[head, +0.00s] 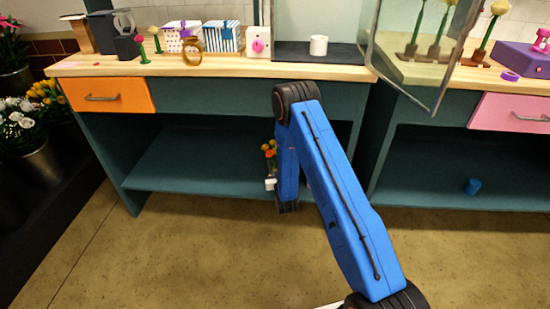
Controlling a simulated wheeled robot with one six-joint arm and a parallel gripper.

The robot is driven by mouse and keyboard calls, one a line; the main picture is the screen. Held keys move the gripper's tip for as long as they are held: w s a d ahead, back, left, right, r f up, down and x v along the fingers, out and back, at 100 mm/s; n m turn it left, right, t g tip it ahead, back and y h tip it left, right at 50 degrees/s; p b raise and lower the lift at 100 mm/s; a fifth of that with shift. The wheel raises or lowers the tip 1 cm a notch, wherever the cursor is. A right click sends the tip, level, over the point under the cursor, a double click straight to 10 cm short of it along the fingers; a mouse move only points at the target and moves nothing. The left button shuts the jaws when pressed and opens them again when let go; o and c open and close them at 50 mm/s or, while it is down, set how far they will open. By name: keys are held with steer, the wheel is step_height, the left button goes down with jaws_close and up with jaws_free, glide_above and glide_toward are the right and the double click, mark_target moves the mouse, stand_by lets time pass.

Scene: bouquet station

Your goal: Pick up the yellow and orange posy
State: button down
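A small posy of yellow and orange flowers (269,149) with some green shows just left of my blue arm, in front of the shelf opening under the counter. Its right side is partly hidden by the arm. A small white piece (270,184) sits right below it; I cannot tell whether it is the posy's wrap or part of my gripper. My arm rises from the lower right, bends at the top and comes down beside the posy. My gripper's fingers are hidden behind the arm, so their opening and any contact with the posy cannot be seen.
A glass panel (415,50) stands at right. An orange drawer (107,96) and pink drawer (510,112) are shut. Flower buckets line the left.

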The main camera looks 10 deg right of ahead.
steer(key=shift+r, duration=8.5)
